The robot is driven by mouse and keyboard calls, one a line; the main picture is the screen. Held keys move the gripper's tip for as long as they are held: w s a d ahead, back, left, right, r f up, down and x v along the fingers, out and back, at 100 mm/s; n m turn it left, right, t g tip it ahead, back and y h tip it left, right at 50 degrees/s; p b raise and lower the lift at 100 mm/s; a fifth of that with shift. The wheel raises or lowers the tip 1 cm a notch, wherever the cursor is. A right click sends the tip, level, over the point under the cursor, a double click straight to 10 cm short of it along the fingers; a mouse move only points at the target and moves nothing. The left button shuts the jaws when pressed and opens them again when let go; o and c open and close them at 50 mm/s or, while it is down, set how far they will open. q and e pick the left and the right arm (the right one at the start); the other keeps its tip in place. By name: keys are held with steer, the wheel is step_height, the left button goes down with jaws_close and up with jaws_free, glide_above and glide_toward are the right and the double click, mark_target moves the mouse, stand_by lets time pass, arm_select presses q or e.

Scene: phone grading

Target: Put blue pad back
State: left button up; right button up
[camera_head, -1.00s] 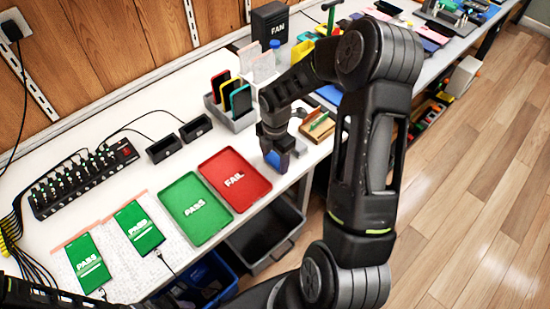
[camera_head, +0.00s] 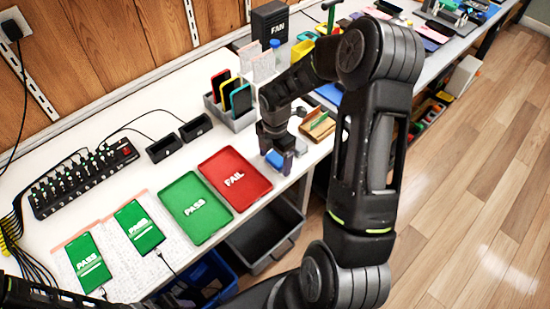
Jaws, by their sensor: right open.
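The small blue pad (camera_head: 274,159) lies on the white table to the right of the red FAIL tray, near the table's front edge. It is partly hidden by my right gripper (camera_head: 277,157), which points down over it with its fingers open and spread apart. I cannot tell whether a finger still touches the pad. A bit of my left arm shows at the lower left edge; its gripper is not visible.
The red FAIL tray (camera_head: 236,180) and green PASS tray (camera_head: 194,208) lie to the left. A grey rack (camera_head: 230,119) with several phones stands behind the gripper. A wooden tray (camera_head: 319,128) sits to the right. A dark bin (camera_head: 265,238) is below the front edge.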

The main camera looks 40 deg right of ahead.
mark_target(275, 159)
step_height(275, 159, up, 12)
stand_by(0.4)
steer(key=shift+f, duration=0.1)
stand_by(0.5)
